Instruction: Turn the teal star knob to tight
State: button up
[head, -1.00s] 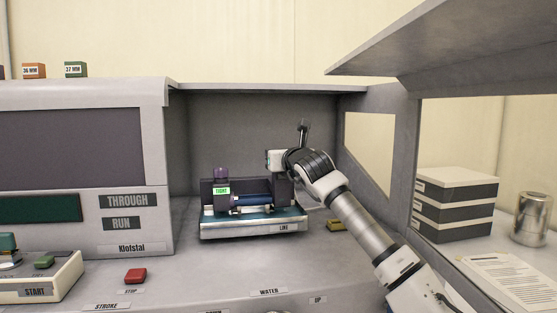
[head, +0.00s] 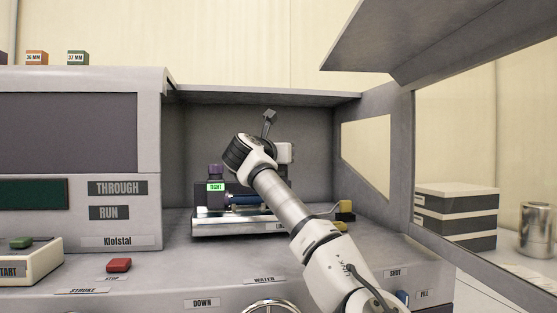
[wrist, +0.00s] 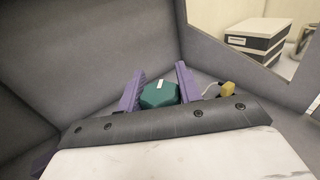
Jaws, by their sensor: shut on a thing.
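The teal star knob (wrist: 159,95) shows in the wrist view with a pale mark on its top. It sits between the two purple fingers of my gripper (wrist: 160,88), which are shut on it. A bright green sign reading TIGHT (head: 215,187) shows on the fixture (head: 212,225), left of my wrist.
The fixture stands inside a grey bay with walls on both sides and an overhead ledge (head: 260,93). A raised panel (head: 410,40) hangs at upper right. A red stop button (head: 119,265) is in front.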

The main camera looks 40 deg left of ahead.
jog(key=m+h+p, duration=0.1)
jog(key=h, duration=0.1)
jog(key=shift+d+r+m+h+p, duration=0.1)
jog(key=shift+r+m+h+p, duration=0.25)
jog(key=shift+r+m+h, duration=0.05)
jog(key=h+p, duration=0.1)
jog(key=m+h+p, duration=0.2)
jog(key=shift+d+r+t+h+p, duration=0.1)
jog(key=shift+d+t+h+p, duration=0.2)
jog(key=shift+h+p, duration=0.1)
jog(key=m+h+p, duration=0.2)
jog(key=h+p, duration=0.1)
jog(key=shift+d+f, duration=0.15)
jog(key=shift+f, duration=0.05)
jog(key=shift+f+m+g+h+p, duration=0.1)
jog(key=shift+m+g+h+p, duration=0.2)
jog(key=shift+m+g+p, duration=0.15)
jog(key=shift+f, duration=0.1)
jog(key=o, duration=1)
jog(key=shift+w+f, duration=0.1)
